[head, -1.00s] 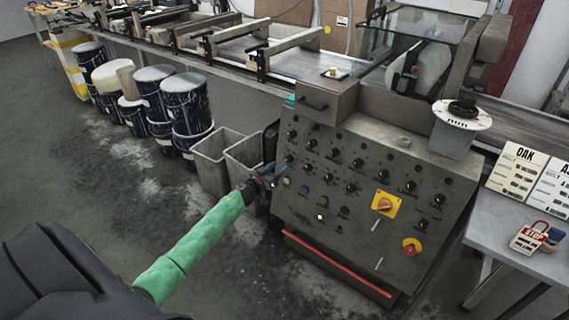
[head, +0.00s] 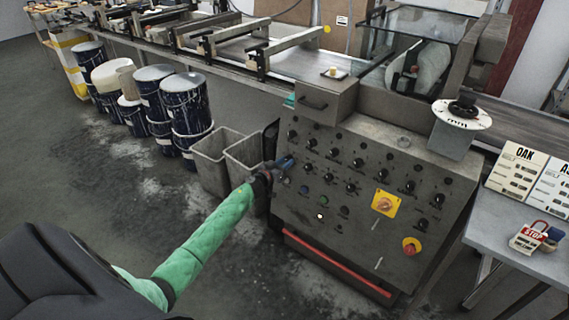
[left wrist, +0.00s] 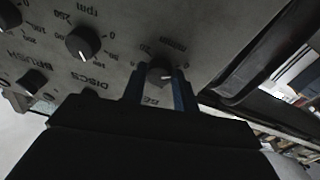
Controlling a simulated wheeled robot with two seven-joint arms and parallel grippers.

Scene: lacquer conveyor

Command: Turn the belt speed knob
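The dark belt speed knob (left wrist: 159,73), with a white pointer line, shows in the left wrist view on the grey panel. A scale reading "m/min" is above it, and a partly covered label starting "BE" is below. My left gripper (head: 289,160) is at the panel's left edge in the head view, hiding this knob there. In the left wrist view its blue-sided fingers (left wrist: 160,82) stand apart, one on each side of the knob. I cannot tell whether they touch it. My right gripper is not in view.
Other knobs (left wrist: 83,42) sit left of this one in the wrist view. The control panel (head: 375,225) also carries a yellow switch plate (head: 386,204) and a red button (head: 411,246). Grey bins (head: 211,165) stand left of the panel; paint buckets (head: 186,103) are farther left.

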